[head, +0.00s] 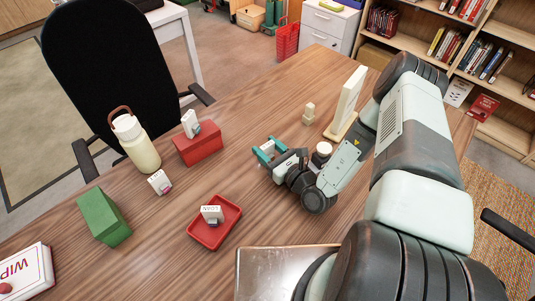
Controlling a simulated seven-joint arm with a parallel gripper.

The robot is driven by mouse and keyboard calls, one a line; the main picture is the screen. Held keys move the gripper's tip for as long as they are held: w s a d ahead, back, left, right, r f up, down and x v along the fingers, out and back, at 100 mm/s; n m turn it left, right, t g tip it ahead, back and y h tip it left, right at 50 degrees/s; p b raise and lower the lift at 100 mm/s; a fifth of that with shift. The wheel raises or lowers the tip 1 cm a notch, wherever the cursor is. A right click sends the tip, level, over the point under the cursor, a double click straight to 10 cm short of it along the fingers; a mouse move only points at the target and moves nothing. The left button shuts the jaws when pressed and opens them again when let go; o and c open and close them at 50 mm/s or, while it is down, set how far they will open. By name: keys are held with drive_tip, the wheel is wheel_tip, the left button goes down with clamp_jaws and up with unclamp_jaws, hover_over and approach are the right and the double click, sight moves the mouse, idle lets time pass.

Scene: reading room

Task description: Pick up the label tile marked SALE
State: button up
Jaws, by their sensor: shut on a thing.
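My gripper (268,152), with teal fingers, is low over the middle of the wooden table. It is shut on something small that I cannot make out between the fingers. A white label tile (212,212) stands in the red tray (236,213), left of and nearer than my gripper; its lettering is too small to read surely. Another white tile (188,121) stands on the red block (202,148). A third white tile (158,179) with a pinkish mark is on the table between the red and green blocks. I cannot tell which tile reads SALE.
A cream bottle (138,152) stands by the red block. A green block (105,215) and a white WIPES box (22,273) lie at left. An upright white panel (348,98) on a wooden base and a small beige object (309,113) stand beyond my gripper. The table between tray and gripper is clear.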

drive_tip(key=shift+c, duration=0.8)
